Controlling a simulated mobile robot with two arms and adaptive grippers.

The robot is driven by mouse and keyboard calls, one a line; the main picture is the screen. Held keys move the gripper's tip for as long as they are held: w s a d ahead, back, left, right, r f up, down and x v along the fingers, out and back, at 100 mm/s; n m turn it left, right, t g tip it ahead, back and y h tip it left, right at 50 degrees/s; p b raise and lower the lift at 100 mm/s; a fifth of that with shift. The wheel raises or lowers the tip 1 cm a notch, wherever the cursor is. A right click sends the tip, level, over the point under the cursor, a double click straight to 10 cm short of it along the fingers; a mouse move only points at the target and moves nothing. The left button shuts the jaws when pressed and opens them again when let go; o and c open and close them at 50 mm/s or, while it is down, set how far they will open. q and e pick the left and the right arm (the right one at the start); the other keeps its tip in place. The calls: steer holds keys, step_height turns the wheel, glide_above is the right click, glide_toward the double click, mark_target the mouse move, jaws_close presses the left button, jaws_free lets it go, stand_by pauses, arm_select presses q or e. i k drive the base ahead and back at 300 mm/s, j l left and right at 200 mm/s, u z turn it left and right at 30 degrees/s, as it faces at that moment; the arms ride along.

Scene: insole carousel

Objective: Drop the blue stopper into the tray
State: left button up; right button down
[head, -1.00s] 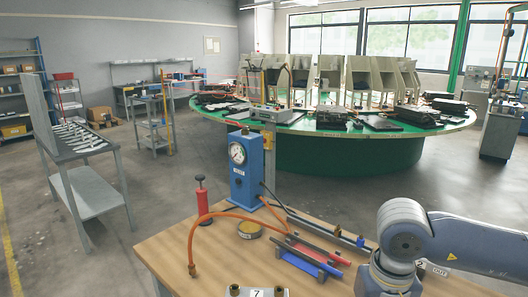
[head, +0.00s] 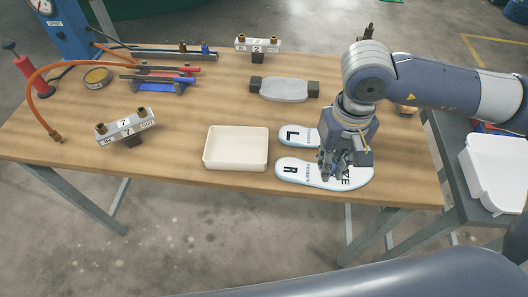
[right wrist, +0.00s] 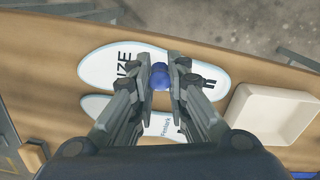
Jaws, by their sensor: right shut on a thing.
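The blue stopper (right wrist: 160,75) is between the two fingertips of my right gripper (right wrist: 160,78) in the right wrist view. My right gripper, in the head view (head: 336,168), is shut on it above the insoles, and its fingers hide the stopper there. The cream-white tray (head: 236,167) stands empty on the wooden table, left of my right gripper in the head view. In the right wrist view the tray (right wrist: 272,117) is at the right, apart from the gripper. My left gripper is not in view.
Two white insoles (head: 293,168) lie under my right gripper. A grey pad with dark ends (head: 284,90) lies behind them. An IN/OUT fitting block (head: 127,128) stands left of the tray. A white bin (head: 492,170) is at the right. The table between tray and insoles is clear.

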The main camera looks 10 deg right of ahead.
mark_target(243, 157)
steer(key=u, duration=0.75)
steer(key=l+u, duration=0.15)
steer(key=u, duration=0.3)
steer(key=k+l+u, duration=0.1)
steer(key=u, duration=0.4)
steer(key=l+u, duration=0.1)
steer(key=u, duration=0.35)
steer(key=k+l, duration=0.8)
steer(key=k, duration=0.2)
steer(key=l+u, duration=0.05)
